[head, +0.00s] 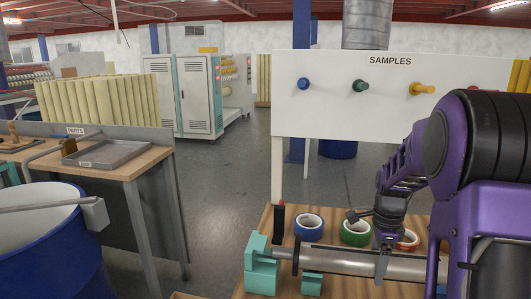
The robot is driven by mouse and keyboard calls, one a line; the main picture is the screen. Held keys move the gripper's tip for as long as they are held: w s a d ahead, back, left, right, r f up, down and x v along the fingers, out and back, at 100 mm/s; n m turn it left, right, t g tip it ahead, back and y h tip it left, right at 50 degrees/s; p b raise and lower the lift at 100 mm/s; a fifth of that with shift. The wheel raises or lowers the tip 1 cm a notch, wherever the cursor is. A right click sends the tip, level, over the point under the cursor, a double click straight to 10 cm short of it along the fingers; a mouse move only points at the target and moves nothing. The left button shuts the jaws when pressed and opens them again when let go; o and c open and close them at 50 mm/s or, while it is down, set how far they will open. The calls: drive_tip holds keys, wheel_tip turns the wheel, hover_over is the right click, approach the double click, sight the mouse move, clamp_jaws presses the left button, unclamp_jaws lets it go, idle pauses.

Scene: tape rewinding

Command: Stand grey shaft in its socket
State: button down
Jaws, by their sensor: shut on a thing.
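The grey shaft (340,262) lies level, running left to right across the wooden bench at the lower right of the head view. Its thinner left end reaches the upper part of a teal block (259,266); I cannot tell whether it sits in it or only lies against it. My gripper (384,262) comes down from above and is shut on the shaft right of its middle. A lower teal block (312,284) stands below the shaft. I cannot make out which part is the socket.
Blue (309,228), green (355,233) and red (407,240) tape rolls lie just behind the shaft. A black and red upright piece (279,218) stands behind the left teal block. A white SAMPLES board (390,112) rises behind the bench. A blue drum (50,250) stands at left.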

drive_tip(key=shift+r+p, duration=2.7)
drive_tip(key=shift+r, duration=0.85)
drive_tip(key=shift+f, duration=0.1)
